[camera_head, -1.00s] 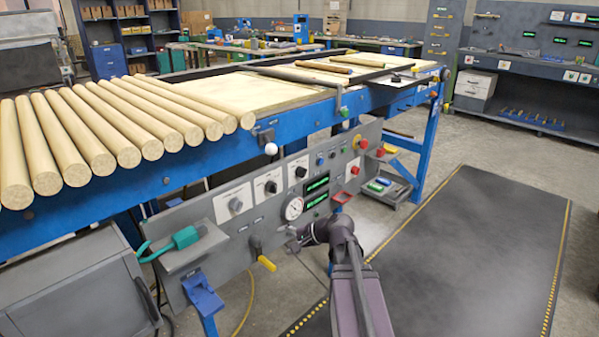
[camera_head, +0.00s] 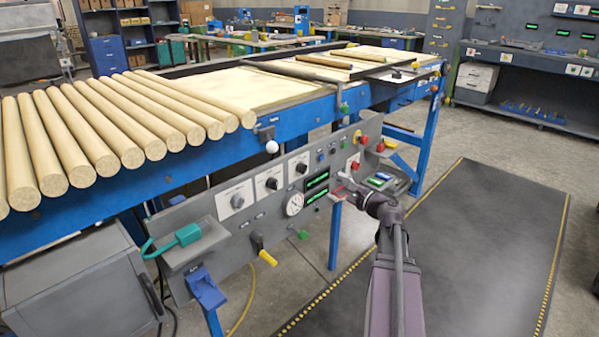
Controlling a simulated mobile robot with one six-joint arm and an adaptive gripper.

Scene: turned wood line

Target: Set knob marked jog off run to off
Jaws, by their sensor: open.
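A grey control panel (camera_head: 262,222) hangs below the blue conveyor frame. It carries three rotary knobs on white label plates: a left knob (camera_head: 237,201), a middle knob (camera_head: 271,184) and a right knob (camera_head: 301,169). The lettering is too small to read, so I cannot tell which is marked jog off run, nor its setting. My gripper (camera_head: 345,184) is in front of the panel's right part, right of the green displays and near a red part. It is open and holds nothing that I can see; its fingers are small and hard to make out.
A yellow-handled lever (camera_head: 262,248) sticks out below. A teal tool (camera_head: 187,235) lies on the left shelf. The dark floor mat (camera_head: 480,245) is clear.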

